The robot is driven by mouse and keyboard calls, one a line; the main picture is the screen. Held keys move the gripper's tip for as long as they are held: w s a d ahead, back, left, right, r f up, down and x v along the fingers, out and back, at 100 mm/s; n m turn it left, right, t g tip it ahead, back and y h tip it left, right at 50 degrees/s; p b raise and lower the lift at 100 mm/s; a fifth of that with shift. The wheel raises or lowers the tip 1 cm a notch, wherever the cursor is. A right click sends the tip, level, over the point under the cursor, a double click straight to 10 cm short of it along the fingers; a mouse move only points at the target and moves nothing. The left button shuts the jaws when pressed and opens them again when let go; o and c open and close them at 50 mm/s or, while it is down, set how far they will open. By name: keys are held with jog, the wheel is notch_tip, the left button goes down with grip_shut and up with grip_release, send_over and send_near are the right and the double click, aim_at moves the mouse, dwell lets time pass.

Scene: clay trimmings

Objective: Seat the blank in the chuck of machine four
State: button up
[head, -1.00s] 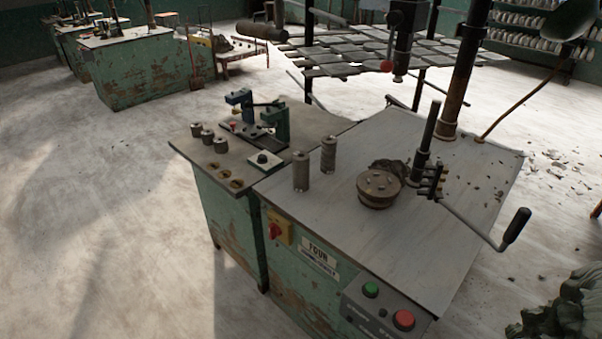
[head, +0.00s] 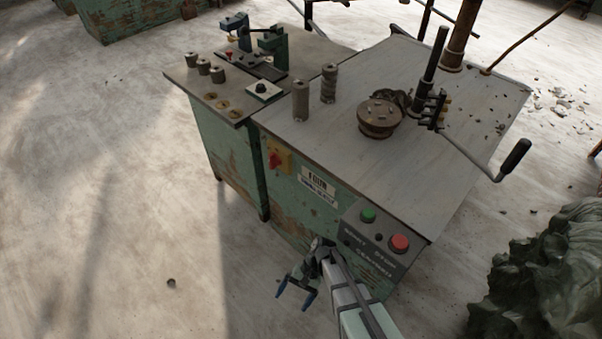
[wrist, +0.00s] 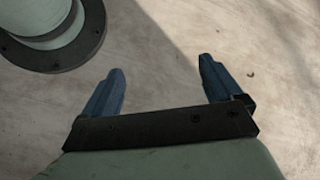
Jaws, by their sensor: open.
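Machine four, a worn green cabinet with a grey top, carries a "FOUR" plate (head: 317,185) on its front. A round chuck (head: 379,120) with small studs on its face sits on the top. Two upright grey-brown cylinders stand left of the chuck: a nearer one (head: 300,100) and a farther one (head: 329,82). I cannot tell which piece is the blank. My gripper (head: 294,291) is in front of the cabinet, low and apart from it, with blue fingers. In the wrist view my gripper (wrist: 161,72) is open and empty, above bare floor.
A lower side bench (head: 180,78) holds several short cylinders (head: 203,67) and a small green fixture (head: 262,50). A crank handle (head: 515,157) juts past the right edge. Green and red buttons (head: 399,243) sit on the front panel. A crumpled green heap (head: 545,275) lies right.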

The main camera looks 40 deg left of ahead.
jog(key=w+a+r+n+t+y, duration=0.1)
jog(key=w+a+r+n+t, duration=0.1)
jog(key=w+a+r, duration=0.65)
jog(key=w+a+r+n+t+y, duration=0.1)
jog(key=w+a+r+n+t, duration=0.15)
jog(key=w+a+r, duration=0.65)
jog(key=w+a+r+n+t+y, duration=0.1)
jog(key=w+a+r, duration=0.1)
jog(key=a+r, duration=0.5)
jog(key=w+a+r+n+t+y, duration=0.1)
jog(key=w+a+r+n, duration=0.2)
jog(key=r, duration=0.9)
jog(key=w+a+r+t+y, duration=0.1)
jog(key=w+a+r, duration=0.1)
jog(key=a+r, duration=0.55)
jog(key=m+t, duration=0.1)
jog(key=t, duration=0.2)
send_near(301, 84)
jog(key=x, duration=1.2)
jog(key=shift+w+a+f, duration=0.1)
jog(key=shift+f, duration=0.25)
jog(key=shift+c, duration=0.3)
